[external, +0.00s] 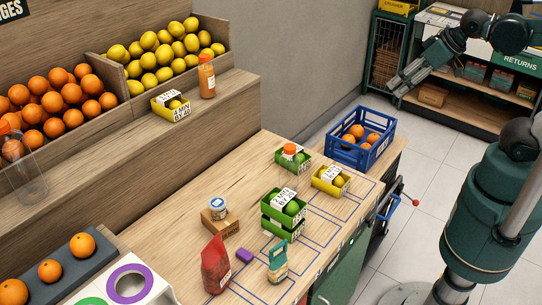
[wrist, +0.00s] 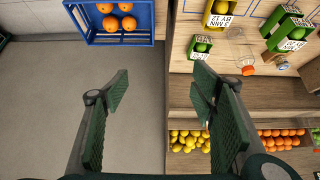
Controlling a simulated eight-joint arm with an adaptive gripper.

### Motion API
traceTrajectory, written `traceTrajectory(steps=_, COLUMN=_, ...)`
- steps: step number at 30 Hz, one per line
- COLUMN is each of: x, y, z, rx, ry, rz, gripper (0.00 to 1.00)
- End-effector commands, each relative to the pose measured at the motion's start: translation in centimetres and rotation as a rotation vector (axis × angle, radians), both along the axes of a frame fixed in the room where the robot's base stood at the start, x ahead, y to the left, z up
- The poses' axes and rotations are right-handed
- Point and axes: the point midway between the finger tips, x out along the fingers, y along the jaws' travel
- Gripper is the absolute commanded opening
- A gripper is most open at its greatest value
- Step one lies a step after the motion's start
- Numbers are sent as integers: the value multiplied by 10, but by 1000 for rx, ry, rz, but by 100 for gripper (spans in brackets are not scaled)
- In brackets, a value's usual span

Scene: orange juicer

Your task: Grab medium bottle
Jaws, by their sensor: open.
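Several bottles are in view, and I cannot tell by size alone which is the medium one. A bottle with an orange cap (external: 290,150) stands on the table by a green crate; a clear bottle with an orange cap (wrist: 247,68) shows in the wrist view. A bottle of orange juice (external: 207,78) stands on the wooden ledge. A larger clear bottle (external: 27,175) with an orange cap is at the far left. My gripper (external: 402,84) is raised at the upper right, away from the bottles. Its fingers (wrist: 160,85) are apart and empty.
A blue crate (external: 345,153) of oranges is at the table's far end. Green crates (external: 282,212) and a yellow crate (external: 330,181) stand near the capped bottle. A red bag (external: 215,265) is at the front. Floor lies between the table and the returns shelf (external: 480,108).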

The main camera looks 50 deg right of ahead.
Motion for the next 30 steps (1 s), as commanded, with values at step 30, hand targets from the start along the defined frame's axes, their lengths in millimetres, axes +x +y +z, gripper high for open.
traceTrajectory(steps=30, x=81, y=67, z=5, rx=-151, ry=165, rz=371, gripper=57)
